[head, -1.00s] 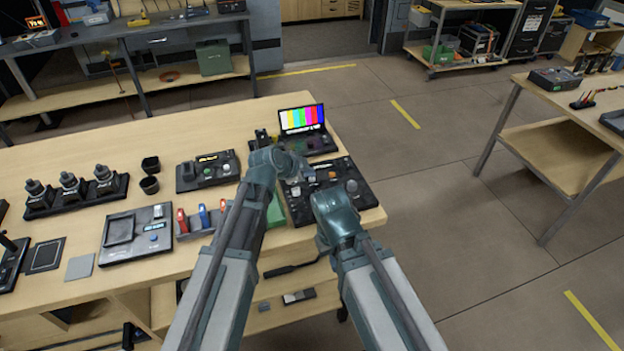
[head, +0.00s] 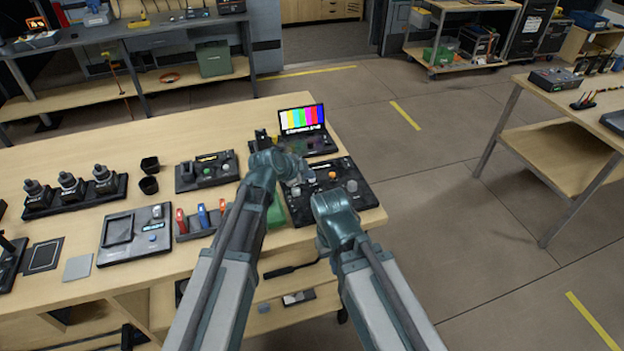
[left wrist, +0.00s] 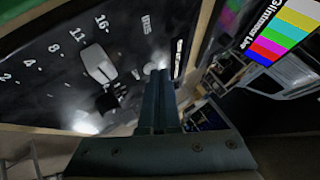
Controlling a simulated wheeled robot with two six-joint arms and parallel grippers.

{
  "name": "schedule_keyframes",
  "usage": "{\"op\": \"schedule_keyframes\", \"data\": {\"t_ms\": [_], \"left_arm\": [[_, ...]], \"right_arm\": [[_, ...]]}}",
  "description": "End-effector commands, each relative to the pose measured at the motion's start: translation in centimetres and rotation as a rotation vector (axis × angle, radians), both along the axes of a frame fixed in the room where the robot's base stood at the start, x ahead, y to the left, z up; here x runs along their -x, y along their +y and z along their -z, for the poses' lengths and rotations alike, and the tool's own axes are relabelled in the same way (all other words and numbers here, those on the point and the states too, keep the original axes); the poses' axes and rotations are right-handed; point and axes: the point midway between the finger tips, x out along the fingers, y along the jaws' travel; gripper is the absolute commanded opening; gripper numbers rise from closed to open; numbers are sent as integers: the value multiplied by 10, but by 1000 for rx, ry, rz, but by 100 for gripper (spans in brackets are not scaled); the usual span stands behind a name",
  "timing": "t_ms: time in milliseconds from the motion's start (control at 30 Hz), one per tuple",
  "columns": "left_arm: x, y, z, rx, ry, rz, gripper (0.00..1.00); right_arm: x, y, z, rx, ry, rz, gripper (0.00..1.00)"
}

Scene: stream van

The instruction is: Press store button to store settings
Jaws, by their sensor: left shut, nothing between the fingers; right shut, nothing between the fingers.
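A black control panel (head: 360,201) lies at the right end of the wooden table, with an orange button, a grey knob (head: 352,186) and small controls on it. In the left wrist view the panel (left wrist: 45,85) fills the left side, with a pale knob (left wrist: 99,65) ringed by printed numbers. My left gripper (head: 297,181) is over the panel's left part; its shut, empty fingers (left wrist: 160,75) end close to a bright spot and small print. I cannot tell whether they touch. No store label is readable. My right gripper (head: 330,196) is at the panel's front edge, its fingertips mostly hidden.
A laptop (head: 305,142) with colour bars stands just behind the panel. A black box with controls (head: 207,171), a rack of coloured items (head: 202,219) and a grey device (head: 137,236) lie to the left. The table's right edge is close to the panel.

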Motion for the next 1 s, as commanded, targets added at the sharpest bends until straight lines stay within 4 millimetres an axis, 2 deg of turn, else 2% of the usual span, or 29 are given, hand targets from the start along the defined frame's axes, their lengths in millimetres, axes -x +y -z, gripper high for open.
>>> {"op": "schedule_keyframes", "data": {"t_ms": [300, 667, 1000], "left_arm": [[0, 0, -1, -1, 1, 0, 0], [0, 0, -18, 0, 0, 0, 0], [0, 0, -17, 0, 0, 0, 0]], "right_arm": [[0, 0, -2, 0, 0, 0, 0], [0, 0, -18, 0, 0, 0, 0], [0, 0, -17, 0, 0, 0, 0]]}}
